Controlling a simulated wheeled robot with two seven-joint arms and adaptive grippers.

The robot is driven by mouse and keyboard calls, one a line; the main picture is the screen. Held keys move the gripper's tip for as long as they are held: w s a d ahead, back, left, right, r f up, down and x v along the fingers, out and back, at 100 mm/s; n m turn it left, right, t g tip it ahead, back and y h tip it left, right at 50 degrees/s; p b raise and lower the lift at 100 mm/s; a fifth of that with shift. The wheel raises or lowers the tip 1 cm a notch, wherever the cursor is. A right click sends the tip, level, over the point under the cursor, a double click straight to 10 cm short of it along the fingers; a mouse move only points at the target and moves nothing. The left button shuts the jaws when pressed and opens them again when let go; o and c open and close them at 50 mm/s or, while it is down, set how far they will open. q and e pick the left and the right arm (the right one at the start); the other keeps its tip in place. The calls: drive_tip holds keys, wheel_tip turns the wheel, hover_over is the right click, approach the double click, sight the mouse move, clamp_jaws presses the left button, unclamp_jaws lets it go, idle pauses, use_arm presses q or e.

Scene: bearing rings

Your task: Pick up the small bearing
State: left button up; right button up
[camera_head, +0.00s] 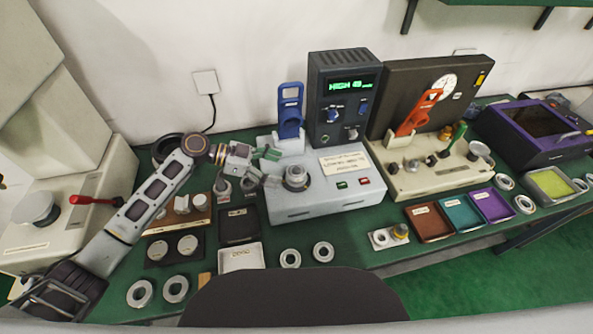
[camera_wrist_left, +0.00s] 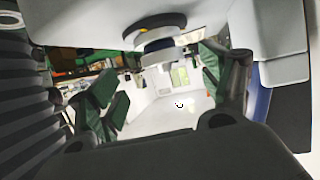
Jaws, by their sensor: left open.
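My left gripper (camera_head: 270,166) is open at the left edge of the grey-white tester (camera_head: 330,200). Its green-padded fingers also show in the left wrist view (camera_wrist_left: 160,88), apart, with no object held between them. A ring-shaped metal piece (camera_head: 295,177) sits on the tester's round spindle, just right of the fingertips. In the left wrist view this metal piece (camera_wrist_left: 160,46) appears above the finger gap, on the device. Other bearing rings lie on the green table, including a pair (camera_head: 290,258) (camera_head: 323,251) in front of the tester. I cannot tell which one is the small bearing. My right gripper is not in view.
A beige tester (camera_head: 430,170) with an orange tool stands right. A black tray (camera_head: 239,226) and white tray (camera_head: 241,257) lie left of the tester; coloured trays (camera_head: 461,216) lie right.

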sight(293, 169)
use_arm(q)
drive_tip(key=shift+d+f, duration=0.1)
drive_tip(key=shift+d, duration=0.4)
drive_tip(key=shift+w+d+p, duration=0.15)
drive_tip(key=shift+d+p, duration=0.6)
drive_tip(key=shift+d, duration=0.4)
drive_tip(key=shift+x, duration=1.2)
drive_tip(key=shift+f, duration=0.2)
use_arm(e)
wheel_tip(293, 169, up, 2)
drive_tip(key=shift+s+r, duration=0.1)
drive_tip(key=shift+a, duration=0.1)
